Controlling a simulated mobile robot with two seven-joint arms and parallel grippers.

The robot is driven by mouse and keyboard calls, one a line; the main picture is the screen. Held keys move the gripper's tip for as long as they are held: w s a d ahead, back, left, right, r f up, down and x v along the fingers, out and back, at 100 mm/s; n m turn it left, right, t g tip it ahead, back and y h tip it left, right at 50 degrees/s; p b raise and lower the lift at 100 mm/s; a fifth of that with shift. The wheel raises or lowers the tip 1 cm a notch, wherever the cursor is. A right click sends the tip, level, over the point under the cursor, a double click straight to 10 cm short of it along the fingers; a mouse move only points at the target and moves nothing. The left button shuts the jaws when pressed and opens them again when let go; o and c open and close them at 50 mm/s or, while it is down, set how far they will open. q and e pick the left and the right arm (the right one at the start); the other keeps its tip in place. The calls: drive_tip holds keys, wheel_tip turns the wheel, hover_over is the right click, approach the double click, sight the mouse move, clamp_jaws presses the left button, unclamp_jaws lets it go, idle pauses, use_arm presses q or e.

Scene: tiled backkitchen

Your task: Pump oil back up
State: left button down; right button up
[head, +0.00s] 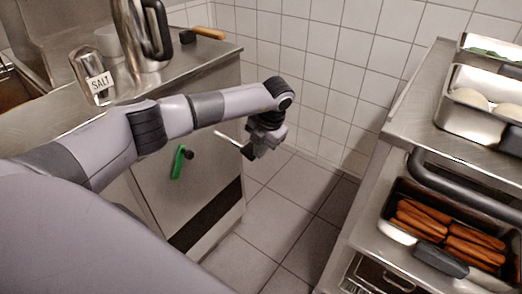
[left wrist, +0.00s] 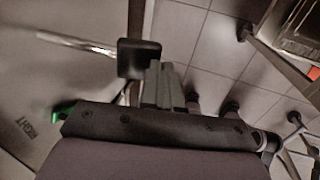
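A metal lever (head: 228,141) sticks out from the front of the steel cabinet (head: 200,200). In the left wrist view the metal lever (left wrist: 78,43) runs in from the left to a square black end piece (left wrist: 138,58). My left gripper (head: 252,150) is at the outer end of the lever. In the left wrist view its fingers (left wrist: 163,85) look close together, right beside the black end piece; I cannot tell whether they touch it. A green handle (head: 178,162) with a black knob (head: 189,154) is on the cabinet front, left of the lever. My right gripper is out of view.
A salt shaker (head: 93,75), a steel jug (head: 140,35) and a wooden-handled tool (head: 207,33) are on the counter. A steel cart (head: 400,130) with food trays stands at the right. Tiled floor (head: 285,215) lies clear between.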

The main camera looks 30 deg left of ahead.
use_arm(q)
drive_tip(key=d+r+p, duration=0.1)
drive_tip(key=d+r, duration=0.5)
drive_tip(key=r, duration=0.3)
drive_tip(key=shift+s+r, duration=0.15)
drive_tip(key=shift+r, duration=0.1)
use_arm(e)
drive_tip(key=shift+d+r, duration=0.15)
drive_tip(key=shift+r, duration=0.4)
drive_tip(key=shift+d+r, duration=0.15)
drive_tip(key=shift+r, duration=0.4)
